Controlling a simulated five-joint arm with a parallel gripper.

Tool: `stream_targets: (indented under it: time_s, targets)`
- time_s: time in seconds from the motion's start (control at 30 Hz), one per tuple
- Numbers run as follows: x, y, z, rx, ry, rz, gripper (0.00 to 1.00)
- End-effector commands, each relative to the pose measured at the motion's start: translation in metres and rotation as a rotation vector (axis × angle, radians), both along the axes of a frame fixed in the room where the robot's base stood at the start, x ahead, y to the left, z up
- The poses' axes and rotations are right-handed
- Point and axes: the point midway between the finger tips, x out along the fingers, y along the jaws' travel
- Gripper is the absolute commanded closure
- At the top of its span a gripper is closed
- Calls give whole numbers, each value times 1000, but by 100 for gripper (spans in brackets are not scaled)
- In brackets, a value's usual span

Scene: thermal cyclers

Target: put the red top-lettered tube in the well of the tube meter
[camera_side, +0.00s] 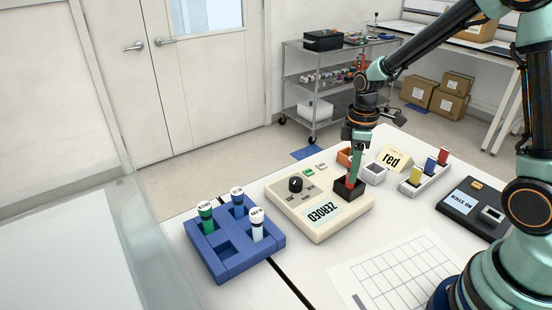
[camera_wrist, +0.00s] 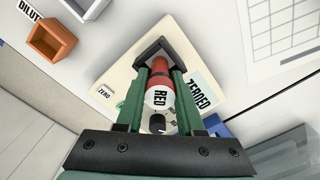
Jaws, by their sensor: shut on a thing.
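The red tube (camera_wrist: 158,82), with a white cap lettered RED, is between the two green fingers of my gripper (camera_wrist: 159,78) in the wrist view. My gripper is shut on it. The tube meter (camera_side: 312,208) is a cream box with a display reading ZEROED, a black knob and a dark square well (camera_side: 349,193). In the side view my gripper (camera_side: 354,172) points down at the well, with a bit of red between the fingertips at its mouth. The tube's lower end is hidden by the well, so I cannot tell how deep it sits.
A blue rack (camera_side: 232,257) with several capped tubes stands left of the meter. A white rack (camera_side: 425,181) and black device (camera_side: 474,214) stand right.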

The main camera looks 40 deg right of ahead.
Motion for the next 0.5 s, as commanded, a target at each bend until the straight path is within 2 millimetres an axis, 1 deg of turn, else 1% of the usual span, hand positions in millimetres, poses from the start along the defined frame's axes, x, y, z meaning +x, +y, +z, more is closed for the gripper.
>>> stream_targets:
  time_s: [0.03, 0.1, 0.47, 0.5]
  targets:
    - [0, 0, -5, 0, 1, 0, 100]
    - [0, 0, -7, 0, 0, 0, 100]
    - [0, 0, -10, 0, 0, 0, 100]
    - [0, 0, -10, -1, -1, 0, 56]
